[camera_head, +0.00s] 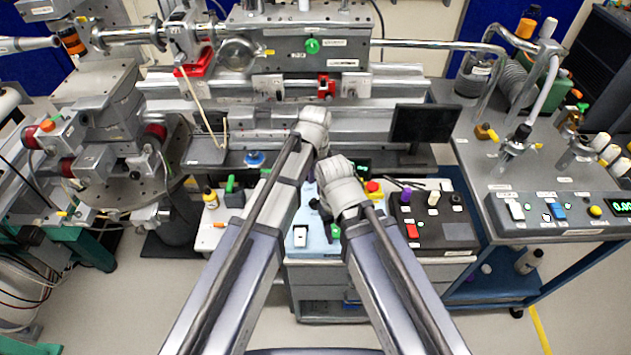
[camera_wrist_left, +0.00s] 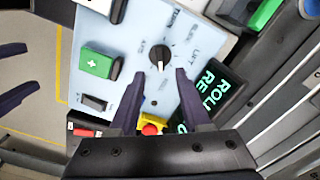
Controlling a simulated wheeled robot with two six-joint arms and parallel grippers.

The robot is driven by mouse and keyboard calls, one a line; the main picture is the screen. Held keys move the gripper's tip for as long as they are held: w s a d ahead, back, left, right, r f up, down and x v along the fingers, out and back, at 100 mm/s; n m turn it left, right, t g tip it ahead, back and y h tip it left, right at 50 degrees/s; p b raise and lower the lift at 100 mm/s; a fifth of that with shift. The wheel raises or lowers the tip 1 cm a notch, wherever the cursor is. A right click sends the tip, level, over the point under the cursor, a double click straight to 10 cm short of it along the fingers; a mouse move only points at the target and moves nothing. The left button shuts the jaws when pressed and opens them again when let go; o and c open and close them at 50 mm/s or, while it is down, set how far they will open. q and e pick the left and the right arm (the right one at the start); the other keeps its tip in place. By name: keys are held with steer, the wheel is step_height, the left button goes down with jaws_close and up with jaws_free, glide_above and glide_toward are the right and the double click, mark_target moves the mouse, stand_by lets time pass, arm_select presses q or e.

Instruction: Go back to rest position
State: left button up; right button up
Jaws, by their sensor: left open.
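My left gripper (camera_wrist_left: 158,80) is open and empty in the left wrist view. Its two dark fingers stand apart just below the black knob (camera_wrist_left: 160,56) of a light blue control panel (camera_wrist_left: 130,35); I cannot tell whether they touch the panel. In the head view my left arm reaches up the middle to its pale wrist (camera_head: 313,127), and its fingers are mostly hidden. My right arm's wrist (camera_head: 342,188) is just to its right and lower, over the panel area. Its fingers are not clear there. Dark finger-like shapes show at the left edge of the left wrist view.
A green button (camera_wrist_left: 99,63), a red emergency button (camera_wrist_left: 151,129) and a lit display (camera_wrist_left: 215,92) surround the knob. Behind the wrists are a monitor (camera_head: 422,124) and beamline rails. A dark control box (camera_head: 440,232) and a cart (camera_head: 545,245) stand to the right.

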arm_select(q)
steer(key=shift+r, duration=0.5)
arm_select(e)
steer(key=shift+r, duration=0.4)
arm_select(q)
steer(key=shift+f, duration=0.1)
steer(key=s+a+n, duration=0.6)
steer(key=a, duration=0.3)
steer(key=s+a+n, duration=0.5)
steer(key=a+n, duration=0.1)
steer(key=a, duration=0.2)
steer(key=s+d+m+y, duration=0.1)
steer(key=s+d+m, duration=0.2)
steer(key=d, duration=0.8)
steer(key=s, duration=0.2)
steer(key=shift+s+m, duration=0.3)
steer(key=shift+m, duration=0.1)
